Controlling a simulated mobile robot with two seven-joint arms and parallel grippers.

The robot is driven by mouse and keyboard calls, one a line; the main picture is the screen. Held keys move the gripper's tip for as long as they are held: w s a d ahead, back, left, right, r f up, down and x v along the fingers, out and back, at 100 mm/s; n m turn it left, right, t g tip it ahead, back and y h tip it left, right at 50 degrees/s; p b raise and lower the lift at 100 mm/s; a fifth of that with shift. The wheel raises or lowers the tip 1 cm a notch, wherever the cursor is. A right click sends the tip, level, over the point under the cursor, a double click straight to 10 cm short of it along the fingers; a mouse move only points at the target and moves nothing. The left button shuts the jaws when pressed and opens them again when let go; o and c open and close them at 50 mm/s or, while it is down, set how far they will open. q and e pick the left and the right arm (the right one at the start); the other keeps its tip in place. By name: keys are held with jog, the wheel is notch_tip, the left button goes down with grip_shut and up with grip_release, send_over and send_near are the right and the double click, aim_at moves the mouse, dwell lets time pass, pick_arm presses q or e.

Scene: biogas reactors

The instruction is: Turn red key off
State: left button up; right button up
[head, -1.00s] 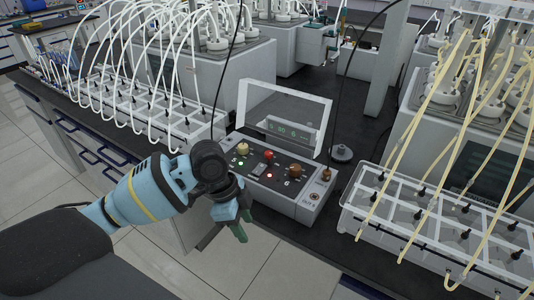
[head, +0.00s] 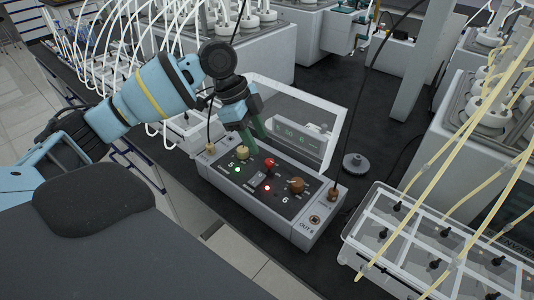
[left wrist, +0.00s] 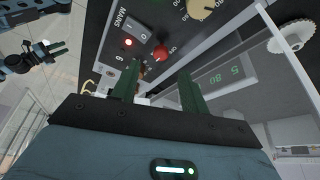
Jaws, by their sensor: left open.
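The red key (head: 270,163) is a small red knob on top of the grey control box (head: 260,192).
A cream knob (head: 242,152) and a brown knob (head: 297,185) flank the red key. A raised clear cover (head: 300,105) and a digital display (head: 302,132) stand behind. A tray with yellow tubes (head: 430,240) is at the right. A round grey disc (head: 355,163) lies on the bench.

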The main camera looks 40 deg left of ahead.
aim_at(268, 161)
pick_arm(q)
jog(key=x, duration=0.6)
jog(key=shift+w+d+f, duration=0.1)
jog(key=shift+f, duration=0.1)
pick_arm(e)
jog(key=shift+w+r, duration=0.15)
jog(key=shift+w, duration=0.3)
pick_arm(q)
jog(key=shift+c, duration=0.5)
